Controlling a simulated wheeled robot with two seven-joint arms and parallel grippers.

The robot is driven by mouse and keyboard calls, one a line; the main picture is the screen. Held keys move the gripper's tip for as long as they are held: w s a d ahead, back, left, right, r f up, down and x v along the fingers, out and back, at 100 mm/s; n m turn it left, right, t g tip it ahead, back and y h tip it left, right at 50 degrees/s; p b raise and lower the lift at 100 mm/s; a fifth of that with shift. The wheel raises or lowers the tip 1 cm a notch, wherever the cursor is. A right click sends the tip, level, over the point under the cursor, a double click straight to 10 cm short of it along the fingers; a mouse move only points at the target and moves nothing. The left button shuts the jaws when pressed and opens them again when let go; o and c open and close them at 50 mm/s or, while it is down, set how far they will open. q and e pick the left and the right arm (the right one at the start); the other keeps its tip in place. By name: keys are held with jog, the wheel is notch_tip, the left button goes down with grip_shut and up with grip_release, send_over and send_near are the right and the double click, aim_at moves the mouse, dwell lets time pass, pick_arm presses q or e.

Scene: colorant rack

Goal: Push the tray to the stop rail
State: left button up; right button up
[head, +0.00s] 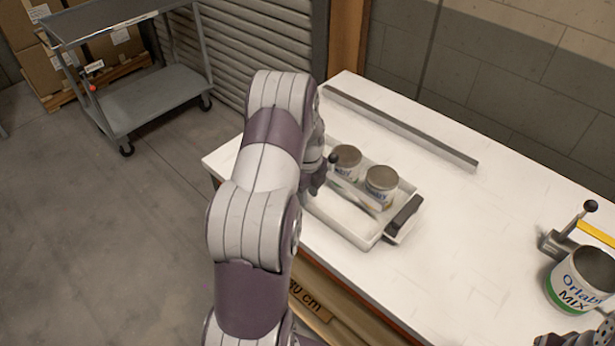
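A shallow white tray (345,216) lies on the white table, with a dark handle (404,213) at its right end. Two open grey cans with labels, a left one (346,163) and a right one (382,184), stand in it. The stop rail (400,128), a long grey bar, lies behind the tray, with bare table between them. My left gripper (320,176) is at the tray's left end; my arm hides much of it, so its fingers and any contact are unclear. A dark, cut-off part at the bottom right corner may belong to my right arm; its fingers cannot be made out.
A larger can labelled MIX (580,282) stands at the table's right, beside a metal device with a black-knobbed lever (570,232) and yellow bar. A grey cart (140,85) and cardboard boxes (45,70) stand on the floor at the back left. The table's middle right is clear.

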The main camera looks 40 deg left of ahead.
aim_at(307, 210)
pick_arm(q)
jog(key=shift+f, duration=2.25)
grip_shut()
